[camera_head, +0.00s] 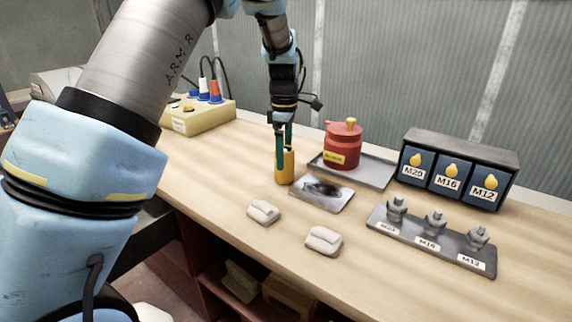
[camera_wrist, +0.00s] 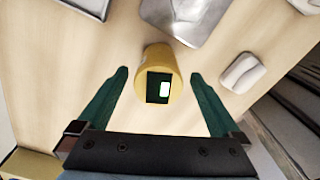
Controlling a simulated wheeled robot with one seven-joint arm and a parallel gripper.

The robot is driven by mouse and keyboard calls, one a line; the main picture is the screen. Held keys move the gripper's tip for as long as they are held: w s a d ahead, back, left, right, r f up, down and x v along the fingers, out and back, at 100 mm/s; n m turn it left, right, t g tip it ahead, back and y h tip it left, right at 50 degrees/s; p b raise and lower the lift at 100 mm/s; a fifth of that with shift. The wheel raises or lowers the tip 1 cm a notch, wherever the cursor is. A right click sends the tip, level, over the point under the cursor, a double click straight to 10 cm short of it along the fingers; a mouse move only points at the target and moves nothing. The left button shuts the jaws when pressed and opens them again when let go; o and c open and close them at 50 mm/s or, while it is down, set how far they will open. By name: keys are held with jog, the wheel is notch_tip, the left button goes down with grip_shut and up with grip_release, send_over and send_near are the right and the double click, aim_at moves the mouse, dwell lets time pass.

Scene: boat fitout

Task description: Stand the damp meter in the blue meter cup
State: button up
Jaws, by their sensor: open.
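The damp meter (camera_head: 285,170) appears to be the upright yellow cylinder on the wooden bench, left of the grey plate with the dark smear. Its top with a dark panel and lit screen (camera_wrist: 158,88) faces the camera in the wrist view. My gripper (camera_head: 284,152) points down over the meter with its green fingers open. In the wrist view, my gripper's fingers (camera_wrist: 159,75) lie on either side of the meter, with a gap on each side. I cannot make out a blue meter cup in either view.
A red container (camera_head: 342,147) stands on a grey tray (camera_head: 375,178) to the right. Two pale wads (camera_head: 264,212) (camera_head: 323,241) lie in front. A labelled fittings rack (camera_head: 400,227) and blue-fronted bins (camera_head: 451,180) are at right. A yellow box with plugs (camera_head: 205,118) is behind left.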

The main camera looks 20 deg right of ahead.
notch_tip(320, 180, down, 5)
jog(key=shift+w+r+p, duration=0.1)
jog(key=shift+p, duration=0.75)
jog(key=shift+c, duration=0.4)
grip_shut()
